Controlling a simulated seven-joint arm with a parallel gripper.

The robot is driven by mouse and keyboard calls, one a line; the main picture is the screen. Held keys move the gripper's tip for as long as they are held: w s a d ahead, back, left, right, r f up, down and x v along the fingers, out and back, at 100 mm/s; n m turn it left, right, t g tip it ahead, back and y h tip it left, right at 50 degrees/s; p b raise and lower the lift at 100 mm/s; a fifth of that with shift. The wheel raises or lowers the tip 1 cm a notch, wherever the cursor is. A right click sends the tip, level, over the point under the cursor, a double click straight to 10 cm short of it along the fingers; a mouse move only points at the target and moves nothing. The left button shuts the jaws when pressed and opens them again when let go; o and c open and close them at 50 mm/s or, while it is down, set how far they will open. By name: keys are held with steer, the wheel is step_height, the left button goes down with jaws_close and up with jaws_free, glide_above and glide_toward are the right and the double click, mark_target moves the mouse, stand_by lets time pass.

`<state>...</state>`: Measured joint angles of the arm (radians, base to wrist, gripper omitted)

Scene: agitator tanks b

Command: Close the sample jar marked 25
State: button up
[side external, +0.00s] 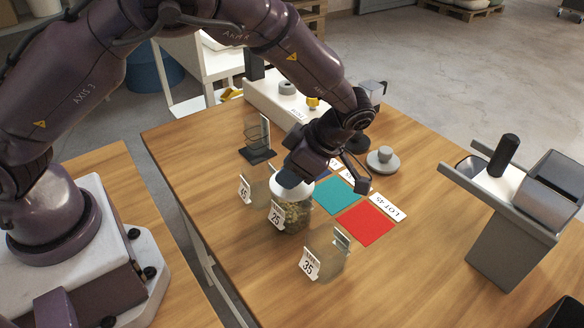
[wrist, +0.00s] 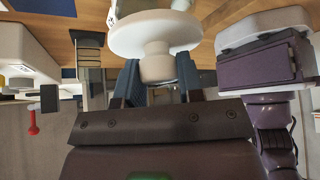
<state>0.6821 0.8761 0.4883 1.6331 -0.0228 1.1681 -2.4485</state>
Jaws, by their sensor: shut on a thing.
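The sample jar marked 25 (side external: 296,218) stands upright on the wooden table, clear-walled with greenish-brown contents and a white number tag (side external: 276,216) on its front. A white round lid (side external: 291,187) is at the jar's mouth; I cannot tell whether it is fully seated. My gripper (side external: 292,176) is directly above the jar, pointing down. In the wrist view, my gripper's dark blue fingers (wrist: 158,82) are shut on the knob (wrist: 157,62) of the white lid (wrist: 152,30). The jar is mostly hidden behind the lid there.
Clear holders tagged 45 (side external: 245,189) and 35 (side external: 309,264) flank the jar. Right of it lie a teal mat (side external: 335,195), a red mat (side external: 365,225) and a LOT 45 card (side external: 388,206). A grey knobbed disc (side external: 383,162) lies beyond. A grey stand (side external: 505,240) is at right.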

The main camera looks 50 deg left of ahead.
steer(key=shift+f, duration=0.95)
steer(key=o, duration=1)
